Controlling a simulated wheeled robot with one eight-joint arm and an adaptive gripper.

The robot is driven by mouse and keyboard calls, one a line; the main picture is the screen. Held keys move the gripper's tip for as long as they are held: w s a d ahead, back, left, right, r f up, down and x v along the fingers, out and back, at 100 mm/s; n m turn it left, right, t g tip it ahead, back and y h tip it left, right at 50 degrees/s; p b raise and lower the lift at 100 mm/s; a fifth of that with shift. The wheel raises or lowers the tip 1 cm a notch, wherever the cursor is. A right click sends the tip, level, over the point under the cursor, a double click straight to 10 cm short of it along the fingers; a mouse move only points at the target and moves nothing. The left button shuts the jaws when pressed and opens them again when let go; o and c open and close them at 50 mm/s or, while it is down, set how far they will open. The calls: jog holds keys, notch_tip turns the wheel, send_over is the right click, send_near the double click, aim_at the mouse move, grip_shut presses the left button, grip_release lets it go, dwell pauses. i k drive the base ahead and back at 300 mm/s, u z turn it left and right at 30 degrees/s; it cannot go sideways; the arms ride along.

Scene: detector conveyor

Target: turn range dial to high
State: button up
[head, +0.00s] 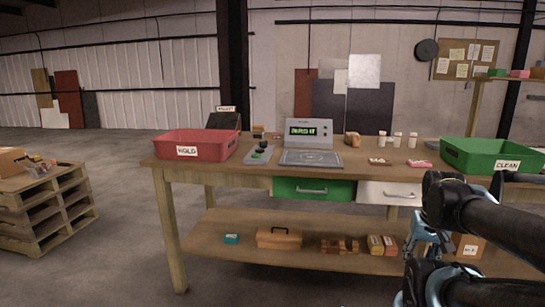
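A grey detector (312,143) stands on the workbench, its lit green display reading something like "ZERO IT". A flat grey plate (311,158) lies in front of it. Left of the plate is a small grey control box (258,154) with dark round knobs and a green spot on top. The range dial may be one of these knobs; its setting is too small to read. My arm reaches in from the lower right. My gripper (418,242) seems to be the bluish part in front of the bench, well right of the control box and apart from it. Its fingers are unclear.
A red HOLD bin (196,144) is on the bench's left, a green CLEAN bin (494,155) on its right. White bottles (398,140) and small items stand between. Below are a green drawer (314,189), a white drawer (392,194) and a loaded shelf. Pallets (45,212) stand left; open floor lies between.

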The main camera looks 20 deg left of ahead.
aim_at(263, 144)
jog(key=k, duration=1.2)
jog(key=u, duration=0.85)
jog(key=i, duration=2)
jog(key=z, duration=0.5)
